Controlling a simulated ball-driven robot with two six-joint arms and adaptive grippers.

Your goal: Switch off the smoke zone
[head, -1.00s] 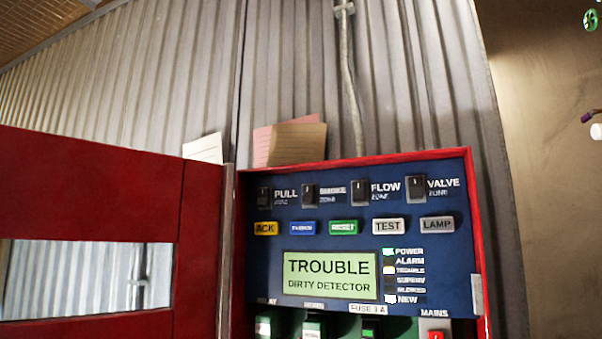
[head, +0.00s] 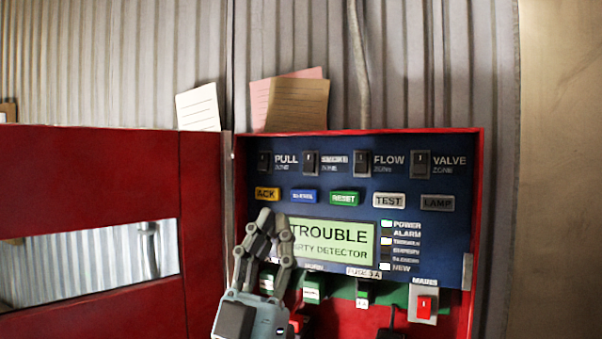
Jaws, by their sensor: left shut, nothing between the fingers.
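The smoke zone switch (head: 310,163) is a small black rocker in the top row of the blue panel (head: 462,230), second from the left, between the pull zone switch (head: 264,162) and the flow zone switch (head: 362,163). Its label is blurred, and its setting is too small to tell surely. My left gripper (head: 268,222) is shut and empty, pointing up from the bottom. It is below the switch row and covers the left edge of the display. The display (head: 330,242) reads TROUBLE, DIRTY DETECTOR. My right gripper is not in view.
The valve zone switch (head: 420,164) ends the row. Below are buttons, including ACK (head: 267,194) and RESET (head: 344,198). The red mains switch (head: 425,306) is lower right. The open red door (head: 90,170) stands left. Paper notes (head: 297,104) stick up above the cabinet.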

